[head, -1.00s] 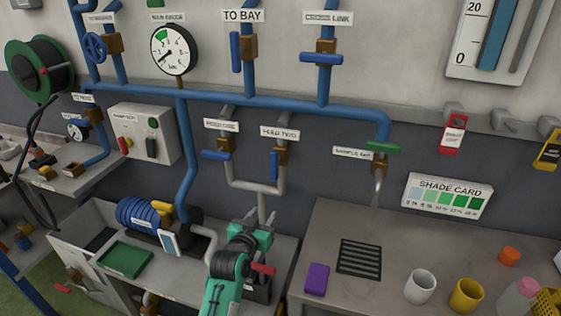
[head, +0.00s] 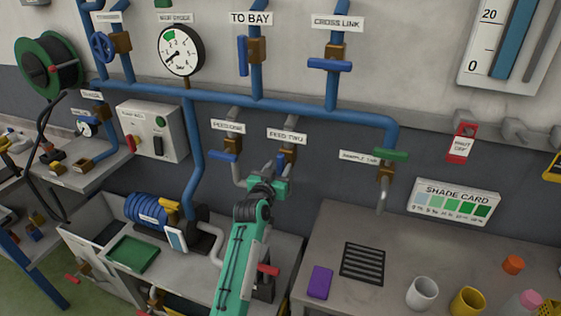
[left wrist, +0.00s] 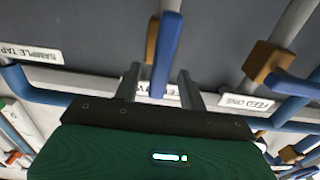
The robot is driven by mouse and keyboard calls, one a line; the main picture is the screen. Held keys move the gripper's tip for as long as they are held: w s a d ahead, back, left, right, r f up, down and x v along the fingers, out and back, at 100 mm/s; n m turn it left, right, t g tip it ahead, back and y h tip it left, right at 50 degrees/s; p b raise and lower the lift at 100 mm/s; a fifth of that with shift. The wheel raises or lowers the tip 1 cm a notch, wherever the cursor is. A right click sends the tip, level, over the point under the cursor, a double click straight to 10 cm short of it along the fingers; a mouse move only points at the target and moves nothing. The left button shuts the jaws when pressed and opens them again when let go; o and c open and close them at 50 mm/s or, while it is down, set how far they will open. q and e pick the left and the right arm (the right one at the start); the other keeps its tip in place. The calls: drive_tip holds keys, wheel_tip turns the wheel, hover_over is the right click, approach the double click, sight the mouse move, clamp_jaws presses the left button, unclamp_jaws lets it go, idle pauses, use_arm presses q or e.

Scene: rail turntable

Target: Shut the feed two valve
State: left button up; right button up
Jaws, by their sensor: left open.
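The feed two valve has a brass body (head: 289,155) under its "FEED TWO" label (head: 287,136). Its blue lever hangs down along the grey pipe, partly hidden by my gripper in the head view. In the left wrist view the blue lever (left wrist: 168,45) reaches between the fingers. My left gripper (head: 268,182) is just below this valve. It is open, with one finger on each side of the lever in the left wrist view (left wrist: 160,82); I cannot tell whether they touch it. My right gripper is not in view.
The feed one valve, with its blue lever (head: 224,156) set crosswise, is close on the left. The sample tap with a green lever (head: 391,155) is to the right. A blue pipe (head: 290,105) runs above. The bench (head: 330,235) carries a purple block and cups.

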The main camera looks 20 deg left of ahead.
use_arm(q)
drive_tip(key=shift+w, duration=1.2)
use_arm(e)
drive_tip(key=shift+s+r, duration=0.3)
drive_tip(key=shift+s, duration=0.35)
use_arm(q)
clamp_jaws()
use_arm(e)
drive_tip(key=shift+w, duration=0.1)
